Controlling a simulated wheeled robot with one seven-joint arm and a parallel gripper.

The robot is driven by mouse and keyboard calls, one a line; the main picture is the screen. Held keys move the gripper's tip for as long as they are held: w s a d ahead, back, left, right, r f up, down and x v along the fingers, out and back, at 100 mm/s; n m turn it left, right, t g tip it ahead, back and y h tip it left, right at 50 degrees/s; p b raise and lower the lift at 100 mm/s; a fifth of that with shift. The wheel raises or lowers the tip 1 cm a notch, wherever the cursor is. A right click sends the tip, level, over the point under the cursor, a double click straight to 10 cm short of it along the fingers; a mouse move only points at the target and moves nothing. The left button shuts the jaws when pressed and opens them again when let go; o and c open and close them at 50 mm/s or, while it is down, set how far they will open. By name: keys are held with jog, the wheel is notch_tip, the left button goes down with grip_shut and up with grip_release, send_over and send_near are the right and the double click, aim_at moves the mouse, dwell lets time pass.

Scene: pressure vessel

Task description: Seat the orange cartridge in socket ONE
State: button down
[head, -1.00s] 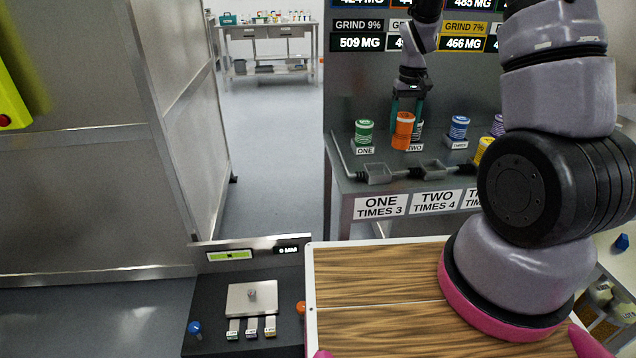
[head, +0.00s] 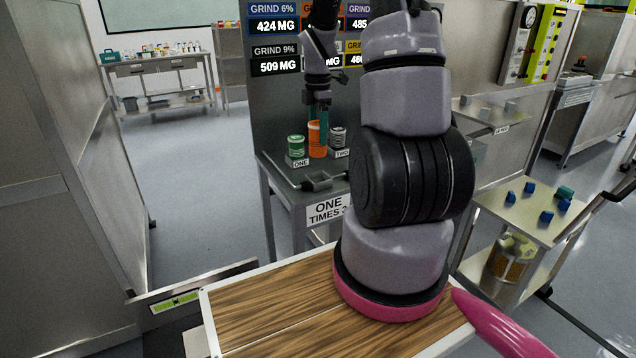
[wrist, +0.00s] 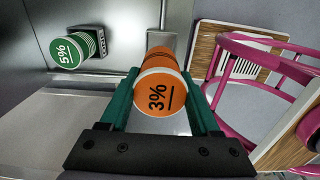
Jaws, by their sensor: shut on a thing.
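The orange cartridge (head: 318,141) hangs upright in my gripper (head: 318,118) in the head view, over the grey bench. My arm hides the bench to the right.
A green cartridge (head: 296,147) stands by a small ONE label, left of the orange one; it shows 5% in the wrist view (wrist: 70,51). A grey cartridge (head: 338,138) stands close on the right. A cart with blue pieces (head: 529,187) stands right.

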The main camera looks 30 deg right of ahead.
notch_tip(320, 180, down, 10)
jog(key=shift+d+r, duration=0.1)
jog(key=shift+d, duration=0.05)
dwell(0.3)
jog(key=shift+c, duration=0.6)
grip_release()
